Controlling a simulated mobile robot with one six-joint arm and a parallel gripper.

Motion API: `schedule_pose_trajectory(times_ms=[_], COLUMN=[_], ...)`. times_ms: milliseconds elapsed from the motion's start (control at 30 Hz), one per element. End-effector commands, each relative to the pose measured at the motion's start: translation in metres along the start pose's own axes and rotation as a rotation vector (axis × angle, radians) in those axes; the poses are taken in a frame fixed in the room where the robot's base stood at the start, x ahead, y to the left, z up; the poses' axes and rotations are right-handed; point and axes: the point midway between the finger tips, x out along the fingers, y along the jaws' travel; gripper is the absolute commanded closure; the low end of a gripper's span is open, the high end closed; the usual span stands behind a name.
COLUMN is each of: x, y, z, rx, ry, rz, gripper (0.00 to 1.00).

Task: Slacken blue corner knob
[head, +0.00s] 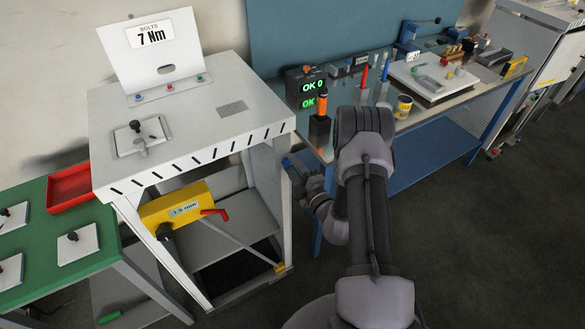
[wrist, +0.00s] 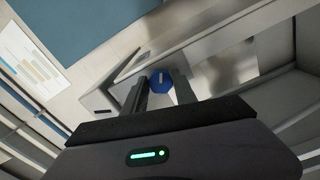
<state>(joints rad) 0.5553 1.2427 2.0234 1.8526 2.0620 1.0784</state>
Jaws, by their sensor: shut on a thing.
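The blue corner knob (wrist: 160,78) shows in the wrist view as a round blue head with a pale bar across it. My gripper (wrist: 161,88) is shut on it, with one dark finger on either side. The fingers and gripper body hide part of the knob and what lies beneath it. In the head view my gripper (head: 294,166) is at the right side of the white dispenser frame (head: 190,121), below its top. It is small and partly hidden by my arm there, and I cannot make out the knob clearly.
A yellow unit (head: 172,207) with a red lever sits under the white top. A green table (head: 30,241) with a red tray (head: 69,187) stands at the left. A blue-framed workbench (head: 440,108) with tools is behind my arm. The floor at the right is clear.

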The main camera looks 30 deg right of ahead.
Motion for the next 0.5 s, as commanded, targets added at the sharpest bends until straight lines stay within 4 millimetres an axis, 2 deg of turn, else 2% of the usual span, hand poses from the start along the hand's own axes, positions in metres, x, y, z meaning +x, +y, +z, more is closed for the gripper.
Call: schedule_pose_trajectory(times_ms=[500], x=[-0.0006], y=[-0.0003], z=[0.0002], rx=[-0.455], ry=[-0.001], rz=[-0.002], gripper=[1.00])
